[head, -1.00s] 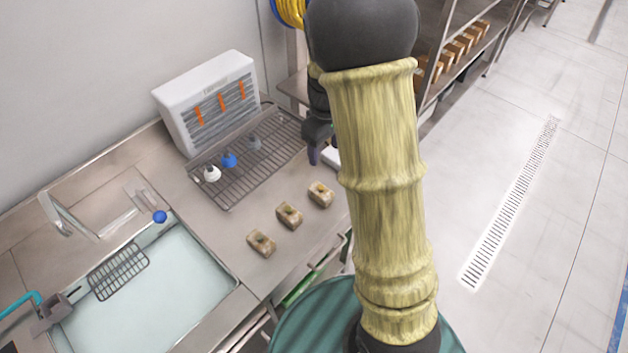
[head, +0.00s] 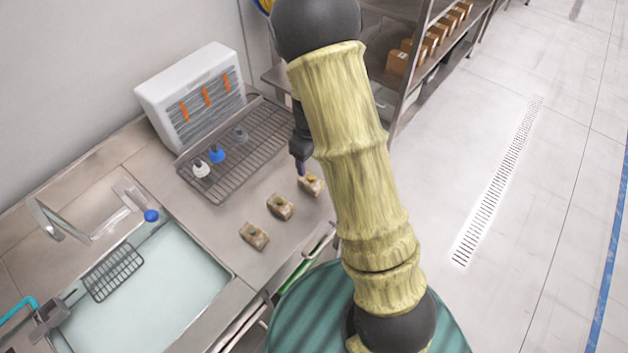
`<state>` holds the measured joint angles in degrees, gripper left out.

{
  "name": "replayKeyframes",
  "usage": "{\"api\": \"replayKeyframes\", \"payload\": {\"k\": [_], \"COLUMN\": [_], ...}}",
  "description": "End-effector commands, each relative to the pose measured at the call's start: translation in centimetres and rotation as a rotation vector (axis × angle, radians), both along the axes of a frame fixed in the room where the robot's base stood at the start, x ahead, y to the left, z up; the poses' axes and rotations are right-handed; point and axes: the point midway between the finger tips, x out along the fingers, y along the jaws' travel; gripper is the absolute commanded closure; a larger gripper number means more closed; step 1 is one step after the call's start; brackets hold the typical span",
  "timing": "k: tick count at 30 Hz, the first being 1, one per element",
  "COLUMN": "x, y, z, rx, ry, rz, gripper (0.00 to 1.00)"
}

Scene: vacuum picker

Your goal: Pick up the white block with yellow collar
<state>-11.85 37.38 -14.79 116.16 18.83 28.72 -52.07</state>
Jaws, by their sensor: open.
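Three beige-white blocks stand in a row on the steel counter. The right block (head: 313,188) shows a small yellowish patch on top, which may be the yellow collar. The middle block (head: 280,207) and the left block (head: 254,236) show darker, greenish tops. My gripper (head: 301,169) points down just above and beside the right block, open and holding nothing. Its fingers are small and partly merged in view, and I cannot tell whether they touch the block. My arm hides the area to the right of the block.
A wire rack (head: 215,190) behind the blocks holds a white piece (head: 201,169), a blue piece (head: 217,154) and a grey piece (head: 240,134). A white box with orange strips (head: 190,95) stands behind it. A water-filled sink (head: 165,290) lies left. Shelves with boxes (head: 397,62) stand right.

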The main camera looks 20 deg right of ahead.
Motion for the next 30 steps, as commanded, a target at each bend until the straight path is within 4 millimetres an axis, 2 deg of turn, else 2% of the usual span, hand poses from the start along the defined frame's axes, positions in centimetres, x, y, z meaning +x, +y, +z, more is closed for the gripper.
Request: {"api": "replayKeyframes", "payload": {"k": [6,20,23,30], "x": [-0.1,-0.1,-0.3,-0.7], "y": [-0.2,0.1,0.2,0.5], "z": [-3.1,-4.0,-4.7,-7.8], "rx": [0.0,-0.001,0.0,0.0], "ry": [0.002,0.001,0.002,0.002], "rz": [-0.004,0.001,0.0,0.0], "gripper": [0.38,0.38,0.38,0.38]}}
